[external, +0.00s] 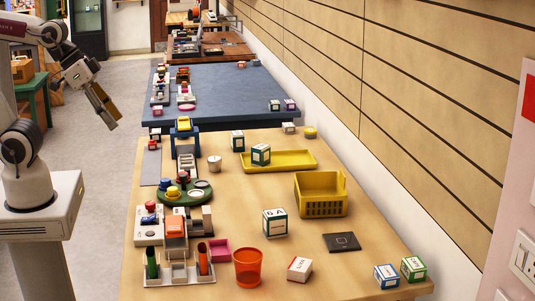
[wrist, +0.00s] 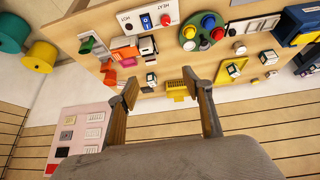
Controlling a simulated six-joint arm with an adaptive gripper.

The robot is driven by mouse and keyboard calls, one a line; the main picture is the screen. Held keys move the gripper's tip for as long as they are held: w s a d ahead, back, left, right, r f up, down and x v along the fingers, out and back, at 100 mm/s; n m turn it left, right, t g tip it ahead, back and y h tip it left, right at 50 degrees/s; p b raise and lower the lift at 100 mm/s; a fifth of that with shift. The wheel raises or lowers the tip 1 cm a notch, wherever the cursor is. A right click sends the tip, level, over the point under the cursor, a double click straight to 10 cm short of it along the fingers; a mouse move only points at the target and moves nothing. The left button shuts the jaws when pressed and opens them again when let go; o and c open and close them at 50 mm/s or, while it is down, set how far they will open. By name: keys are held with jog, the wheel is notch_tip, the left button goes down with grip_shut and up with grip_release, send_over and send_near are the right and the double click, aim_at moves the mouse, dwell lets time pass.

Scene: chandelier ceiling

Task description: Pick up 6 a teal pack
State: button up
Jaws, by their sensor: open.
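A white pack with teal edges (external: 275,222) stands upright on the wooden table in front of the yellow basket; its printed label seems to end in "A", but I cannot read it surely. Two similar dark-teal-edged packs stand farther back, one (external: 261,154) on the yellow tray and one (external: 237,141) beside it. A green-edged pack (external: 414,268) stands at the front right corner. My gripper (external: 103,106) is raised at the left, off the table's side, away from all packs. In the wrist view its fingers (wrist: 162,90) are spread and empty.
The yellow basket (external: 320,207), orange cup (external: 248,268), red-marked pack (external: 300,268), black card (external: 342,242) and blue-edged pack (external: 386,276) stand around the teal-edged pack. A green turntable (external: 185,197) and sorting blocks fill the left side. The table's middle is fairly clear.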

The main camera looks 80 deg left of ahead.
jog(key=w+d+t+h, duration=0.15)
jog(key=w+d, duration=0.35)
jog(key=w, duration=0.9)
jog(key=n+t+y, duration=0.2)
jog(key=t+y, duration=0.2)
jog(key=t, duration=0.2)
send_over(265, 214)
jog(key=shift+g, duration=0.25)
jog(key=shift+f, duration=9.45)
jog(key=shift+f, duration=0.15)
jog(key=shift+f, duration=1.6)
jog(key=shift+f, duration=0.15)
